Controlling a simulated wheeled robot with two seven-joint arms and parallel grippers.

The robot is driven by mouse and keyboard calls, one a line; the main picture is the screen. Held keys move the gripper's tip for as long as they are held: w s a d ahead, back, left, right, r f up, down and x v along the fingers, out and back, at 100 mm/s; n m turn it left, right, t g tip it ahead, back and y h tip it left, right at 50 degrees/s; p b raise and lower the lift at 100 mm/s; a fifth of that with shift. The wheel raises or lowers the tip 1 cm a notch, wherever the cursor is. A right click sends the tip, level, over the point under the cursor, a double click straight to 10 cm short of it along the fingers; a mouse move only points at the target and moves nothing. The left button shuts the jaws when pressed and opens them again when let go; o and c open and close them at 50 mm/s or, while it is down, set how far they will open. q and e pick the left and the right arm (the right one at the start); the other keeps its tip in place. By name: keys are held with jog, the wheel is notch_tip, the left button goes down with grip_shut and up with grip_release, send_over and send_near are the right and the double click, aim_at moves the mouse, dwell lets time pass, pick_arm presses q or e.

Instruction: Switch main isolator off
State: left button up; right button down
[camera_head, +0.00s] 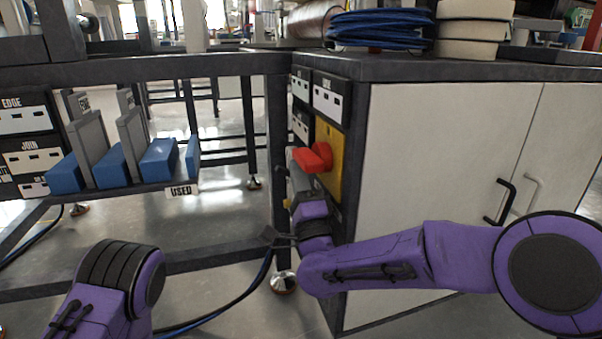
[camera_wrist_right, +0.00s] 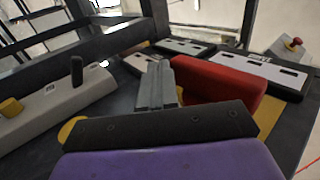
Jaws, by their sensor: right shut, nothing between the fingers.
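The main isolator is a red handle (camera_head: 313,158) on a yellow plate (camera_head: 336,151), on the cabinet's narrow dark side in the head view. In the right wrist view the red handle (camera_wrist_right: 222,80) lies just right of my fingers, with a strip of yellow plate (camera_wrist_right: 268,112) beside it. My right gripper (camera_head: 293,163) is shut and empty. Its grey fingers (camera_wrist_right: 158,78) are beside the handle; I cannot tell whether they touch it.
White labelled panels (camera_head: 329,99) sit above the isolator. The right wrist view shows a grey box with a black lever (camera_wrist_right: 76,70) and a yellow knob (camera_wrist_right: 11,107). White cabinet doors (camera_head: 440,160) stand right. A shelf with blue blocks (camera_head: 159,160) and a USED label is left.

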dwell(0.4)
pick_arm(q)
jog(key=shift+s+d+r+g+h+p, duration=0.3)
jog(key=shift+s+d+r+g+p, duration=0.4)
jog(key=shift+s+r, duration=0.4)
pick_arm(e)
jog(key=v, duration=1)
jog(key=shift+s, duration=0.2)
pick_arm(q)
jog(key=shift+d, duration=0.1)
pick_arm(e)
jog(key=shift+f, duration=0.15)
